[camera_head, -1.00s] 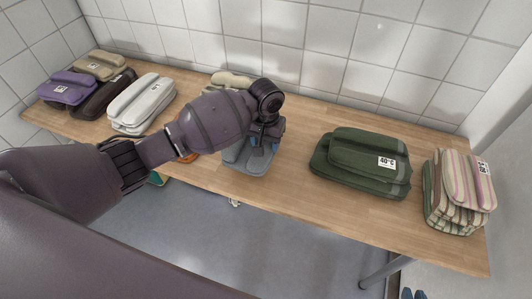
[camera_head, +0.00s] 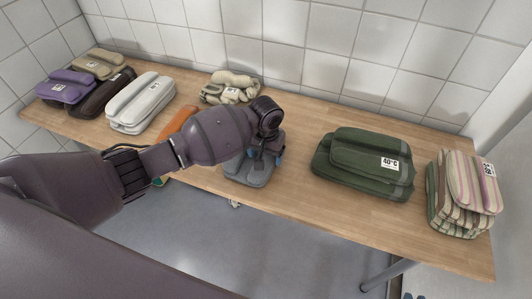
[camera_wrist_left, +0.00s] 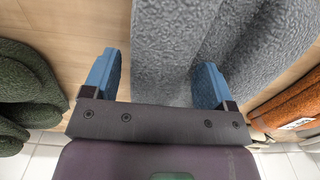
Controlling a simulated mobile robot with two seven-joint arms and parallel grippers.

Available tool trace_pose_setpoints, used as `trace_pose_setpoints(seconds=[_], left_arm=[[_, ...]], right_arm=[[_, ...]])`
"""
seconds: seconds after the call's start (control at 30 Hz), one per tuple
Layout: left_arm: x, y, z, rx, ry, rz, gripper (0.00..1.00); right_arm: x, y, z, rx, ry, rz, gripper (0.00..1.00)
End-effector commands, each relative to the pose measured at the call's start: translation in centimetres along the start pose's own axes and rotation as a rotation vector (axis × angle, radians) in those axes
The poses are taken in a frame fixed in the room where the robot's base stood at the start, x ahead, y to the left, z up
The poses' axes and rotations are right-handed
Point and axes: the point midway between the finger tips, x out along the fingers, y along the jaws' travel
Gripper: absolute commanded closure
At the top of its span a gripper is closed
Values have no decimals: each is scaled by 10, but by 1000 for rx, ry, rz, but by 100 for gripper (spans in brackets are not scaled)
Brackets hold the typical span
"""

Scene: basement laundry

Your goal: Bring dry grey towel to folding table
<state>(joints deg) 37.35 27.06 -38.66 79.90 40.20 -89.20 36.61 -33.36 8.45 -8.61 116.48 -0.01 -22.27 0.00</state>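The grey towel (camera_head: 244,172) lies folded near the front edge of the wooden folding table (camera_head: 290,195), partly hidden under my left gripper. My left gripper (camera_head: 264,155) is right at it, pointing down. In the left wrist view the fingers (camera_wrist_left: 158,82) are spread wide. The grey towel (camera_wrist_left: 165,40) shows between and beyond them, with a gap beside the left-hand finger. I cannot tell whether the other finger touches the towel. Only small dark tips, probably of my right gripper (camera_head: 414,296), show at the bottom edge.
A green towel (camera_head: 360,163) and a striped stack (camera_head: 465,193) lie to the right. An orange item (camera_head: 178,122), beige bundle (camera_head: 232,88), white towel (camera_head: 142,103) and purple towel (camera_head: 66,88) lie to the left. A tiled wall stands behind. Bare tabletop separates grey and green.

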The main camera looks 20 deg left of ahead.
Motion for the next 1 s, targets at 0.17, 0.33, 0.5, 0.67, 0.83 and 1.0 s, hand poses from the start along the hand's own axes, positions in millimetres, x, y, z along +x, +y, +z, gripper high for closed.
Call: trace_pose_setpoints(seconds=[0.17,0.33,0.5,0.67,0.83,1.0], left_arm=[[0,0,0,0,0,0,22],[-6,0,0,1,1,0,22],[-32,0,-1,1,5,1,22],[-64,0,-1,2,7,1,22],[-94,1,-1,2,5,1,22],[-115,0,-1,1,3,1,22]], right_arm=[[0,0,0,0,-1,0,81],[0,0,-1,0,1,0,81],[-3,1,-9,0,11,1,81],[-6,2,-13,2,12,3,81],[-10,3,-14,7,14,6,81],[-14,3,-11,12,6,8,81]])
